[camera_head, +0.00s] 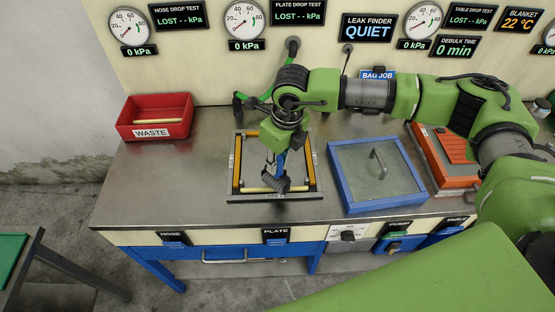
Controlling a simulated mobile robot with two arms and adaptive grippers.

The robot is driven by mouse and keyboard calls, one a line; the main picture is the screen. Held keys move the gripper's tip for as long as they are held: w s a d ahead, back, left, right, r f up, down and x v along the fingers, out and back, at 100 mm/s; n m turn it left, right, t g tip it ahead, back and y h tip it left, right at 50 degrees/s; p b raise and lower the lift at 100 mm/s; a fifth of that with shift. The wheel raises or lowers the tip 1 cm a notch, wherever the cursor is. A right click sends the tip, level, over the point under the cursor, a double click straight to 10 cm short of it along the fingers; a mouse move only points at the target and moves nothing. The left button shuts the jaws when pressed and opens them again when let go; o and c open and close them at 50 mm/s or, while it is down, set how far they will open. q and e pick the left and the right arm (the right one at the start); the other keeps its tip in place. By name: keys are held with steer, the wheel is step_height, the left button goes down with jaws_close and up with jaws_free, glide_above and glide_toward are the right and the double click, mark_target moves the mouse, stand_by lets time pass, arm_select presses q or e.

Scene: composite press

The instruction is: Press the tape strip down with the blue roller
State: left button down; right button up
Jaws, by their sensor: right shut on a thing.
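My right gripper (272,168) reaches down over the framed plate (231,170) in the middle of the bench and is shut on the blue roller (281,160). Only part of the roller's blue shows beside the green wrist. A dark grey ribbed part (275,184) hangs low near the plate's front edge; whether it touches the surface cannot be told. Yellow strips line the plate's left, back and right sides. A pale cream strip (255,190), likely the tape strip, runs along the front side, partly hidden by the gripper. My left gripper is not in view.
A blue-framed glass-topped box (348,200) with a handle stands just right of the plate. An orange case (447,180) lies further right. A red waste bin (152,118) holding a pale stick sits at the back left. The bench's left front is clear.

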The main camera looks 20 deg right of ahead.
stand_by(0.3)
steer(key=shift+s+f+b, duration=0.1)
steer(key=shift+f+b, duration=0.5)
stand_by(0.8)
steer(key=shift+r+p, duration=0.4)
steer(key=shift+r, duration=0.55)
steer(key=shift+r+p, duration=0.9)
steer(key=shift+r, duration=1.75)
steer(key=n, duration=0.1)
steer(key=s+n, duration=0.1)
steer(key=shift+d+f+n+b, duration=0.1)
steer(key=shift+f+n+b, duration=0.1)
steer(key=shift+n+b, duration=0.2)
steer(key=s+d+n+g+b, duration=0.1)
steer(key=s+n, duration=0.5)
steer(key=n, duration=0.7)
steer(key=s+d+n+g+b, duration=0.1)
steer(key=s+n, duration=0.6)
steer(key=n, duration=0.7)
steer(key=g+b, duration=0.1)
steer(key=b, duration=0.1)
steer(key=shift+d+f+h+b, duration=0.15)
steer(key=shift+d+h+b, duration=0.25)
